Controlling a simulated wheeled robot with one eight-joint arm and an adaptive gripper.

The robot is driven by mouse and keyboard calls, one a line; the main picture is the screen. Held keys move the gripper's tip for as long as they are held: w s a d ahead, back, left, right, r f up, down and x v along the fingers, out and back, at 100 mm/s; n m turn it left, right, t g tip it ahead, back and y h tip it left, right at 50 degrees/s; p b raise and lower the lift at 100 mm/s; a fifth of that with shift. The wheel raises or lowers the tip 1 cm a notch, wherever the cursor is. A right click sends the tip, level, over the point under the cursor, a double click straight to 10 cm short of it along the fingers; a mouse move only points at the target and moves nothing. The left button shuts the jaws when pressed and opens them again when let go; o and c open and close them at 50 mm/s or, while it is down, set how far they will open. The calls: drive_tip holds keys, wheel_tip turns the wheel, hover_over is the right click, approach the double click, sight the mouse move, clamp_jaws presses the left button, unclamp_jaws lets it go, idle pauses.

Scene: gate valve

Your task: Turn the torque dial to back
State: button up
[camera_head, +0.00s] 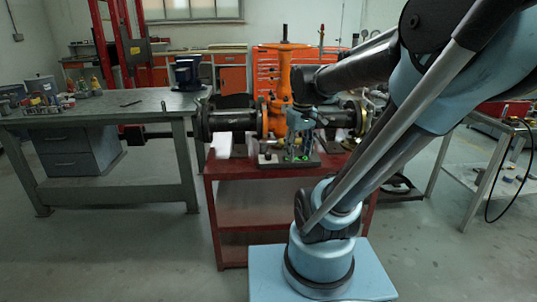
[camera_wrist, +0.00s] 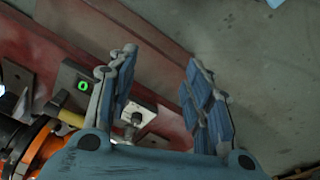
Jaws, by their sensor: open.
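My gripper (camera_wrist: 161,62) is open, with its two blue padded fingers apart and nothing held between them. In the head view my gripper (camera_head: 301,135) points down over the front of the red cart, by the orange gate valve (camera_head: 284,75). In the wrist view a small metal knob (camera_wrist: 136,118) on a pale plate shows beside the left finger, partly covered by it; I cannot tell whether it is the torque dial. A dark block with a green lit mark (camera_wrist: 83,86) lies left of that finger. No dial pointer or markings are readable.
The red cart (camera_head: 228,171) carries the valve and its dark flanged pipe (camera_head: 230,122). A grey workbench (camera_head: 110,107) with small items stands at the left, and a metal table (camera_head: 480,170) at the right. Grey floor (camera_wrist: 265,80) is bare beyond the cart's edge.

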drive_tip(key=w+a+r+n, duration=0.2)
drive_tip(key=w, duration=0.4)
drive_tip(key=w+a+r+n, duration=0.1)
drive_tip(key=w+r+n, duration=0.15)
drive_tip(key=w, duration=0.45)
drive_tip(key=n+g, duration=0.2)
drive_tip(key=n, duration=0.2)
approach(269, 154)
drive_tip(key=shift+m, duration=0.25)
drive_tip(key=f, duration=0.9)
drive_tip(key=shift+s+a, duration=0.15)
drive_tip(key=shift+s, duration=0.05)
drive_tip(key=shift+c, duration=0.2)
drive_tip(key=c, duration=1)
